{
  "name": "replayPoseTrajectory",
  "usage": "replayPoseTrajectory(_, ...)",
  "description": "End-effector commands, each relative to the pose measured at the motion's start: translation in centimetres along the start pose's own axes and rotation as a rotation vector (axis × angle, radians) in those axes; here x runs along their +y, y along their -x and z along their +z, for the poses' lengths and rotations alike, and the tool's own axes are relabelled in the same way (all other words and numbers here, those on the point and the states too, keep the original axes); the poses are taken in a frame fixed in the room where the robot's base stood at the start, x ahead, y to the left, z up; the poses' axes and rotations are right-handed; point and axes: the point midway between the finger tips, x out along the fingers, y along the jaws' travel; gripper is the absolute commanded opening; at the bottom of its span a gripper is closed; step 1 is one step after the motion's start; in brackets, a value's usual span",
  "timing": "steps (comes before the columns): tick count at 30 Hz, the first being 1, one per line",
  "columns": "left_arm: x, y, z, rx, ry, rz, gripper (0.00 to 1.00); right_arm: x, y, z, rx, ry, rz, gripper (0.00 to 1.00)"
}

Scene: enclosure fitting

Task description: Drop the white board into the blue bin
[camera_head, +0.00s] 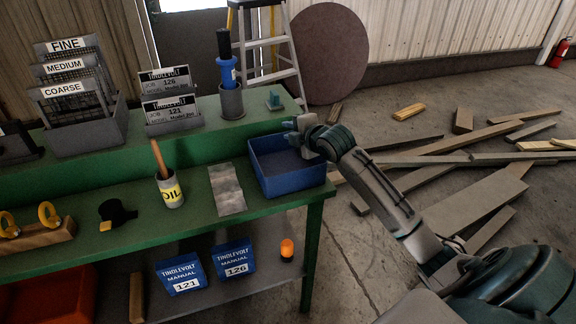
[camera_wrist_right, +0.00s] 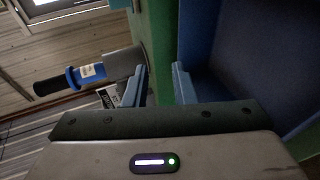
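The blue bin (camera_head: 289,184) stands at the right end of the green workbench. The part of its inside that I can see is empty. It also shows at the right of the right wrist view (camera_wrist_right: 243,50). I see no clearly white board. A pale grey, mottled flat sheet (camera_head: 227,189) lies on the bench just left of the bin. My right gripper (camera_head: 291,131) is at the bin's back right, above rim height in the picture. In the right wrist view its two fingers (camera_wrist_right: 161,84) are apart with nothing held between them. My left gripper is out of view.
A grey cup with a blue tool (camera_head: 231,100) and job signs (camera_head: 171,113) are on the raised shelf. Loose planks (camera_head: 455,202) litter the floor at right.

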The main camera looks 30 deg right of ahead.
Motion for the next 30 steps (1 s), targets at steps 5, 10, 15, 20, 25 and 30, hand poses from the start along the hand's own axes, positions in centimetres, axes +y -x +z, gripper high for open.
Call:
replayPoseTrajectory(5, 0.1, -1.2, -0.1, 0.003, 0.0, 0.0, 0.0, -0.3, 3.2, 0.1, -0.001, 0.009, -0.001, 0.24)
replayPoseTrajectory(10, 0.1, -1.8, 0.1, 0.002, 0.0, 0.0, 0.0, -0.2, 5.7, 0.1, -0.001, 0.009, -0.001, 0.24)
replayPoseTrajectory(15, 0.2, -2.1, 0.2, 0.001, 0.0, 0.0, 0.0, -0.1, 7.2, 0.1, -0.003, 0.005, 0.0, 0.24)
replayPoseTrajectory(20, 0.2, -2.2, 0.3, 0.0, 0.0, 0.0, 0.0, -0.1, 8.1, 0.1, -0.001, 0.003, 0.0, 0.24)
replayPoseTrajectory(25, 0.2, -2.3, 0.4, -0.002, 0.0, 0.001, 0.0, -0.1, 8.4, 0.0, 0.0, 0.0, -0.001, 0.24)
replayPoseTrajectory(30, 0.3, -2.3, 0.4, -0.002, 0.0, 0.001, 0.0, 0.0, 8.4, 0.0, 0.0, 0.0, -0.001, 0.24)
